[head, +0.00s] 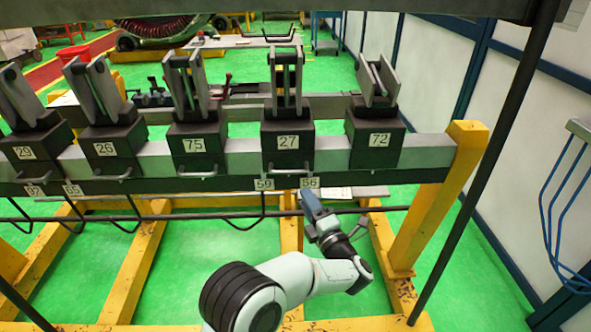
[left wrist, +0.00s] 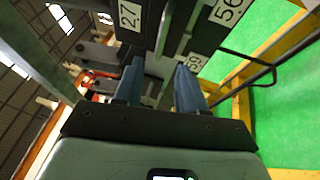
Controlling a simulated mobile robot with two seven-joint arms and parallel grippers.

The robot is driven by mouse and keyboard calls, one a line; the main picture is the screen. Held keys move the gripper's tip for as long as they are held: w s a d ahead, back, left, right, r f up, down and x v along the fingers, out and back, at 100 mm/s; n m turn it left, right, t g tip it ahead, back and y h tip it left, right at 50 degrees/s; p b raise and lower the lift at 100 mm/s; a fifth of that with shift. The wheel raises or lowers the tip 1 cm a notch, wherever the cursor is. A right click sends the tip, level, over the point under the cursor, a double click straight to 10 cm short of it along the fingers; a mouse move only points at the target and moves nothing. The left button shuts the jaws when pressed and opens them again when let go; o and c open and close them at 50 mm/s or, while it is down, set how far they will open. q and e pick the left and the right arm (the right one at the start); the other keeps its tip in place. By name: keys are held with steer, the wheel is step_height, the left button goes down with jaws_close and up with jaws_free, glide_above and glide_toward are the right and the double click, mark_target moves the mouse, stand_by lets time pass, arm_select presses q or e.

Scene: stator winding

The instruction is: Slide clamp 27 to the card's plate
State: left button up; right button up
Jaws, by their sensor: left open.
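Clamp 27 (head: 287,142) is a dark block with upright grey jaws, seated on the grey beam (head: 240,155) between clamps 75 and 72. Its label also shows at the top of the left wrist view (left wrist: 130,14). Small plates 59 (head: 264,184) and 56 (head: 310,182) sit on the beam's lower front edge below it. My left gripper (head: 313,203) is just below plate 56, in front of and below clamp 27. In the left wrist view its two blue fingers (left wrist: 158,85) are apart, with no clearly held object between them. I cannot make out a card. My right gripper is out of view.
Clamp 75 (head: 196,143) stands left of clamp 27 and clamp 72 (head: 379,139) right of it. Clamps 26 (head: 104,149) and 29 (head: 28,152) are farther left. Dark hooks hang under the beam. A yellow post (head: 440,195) bounds the right end.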

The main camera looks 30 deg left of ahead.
mark_target(288, 172)
arm_select(q)
steer(key=p+x, duration=0.1)
steer(key=x, duration=1.1)
steer(key=shift+f, duration=0.1)
jaws_close()
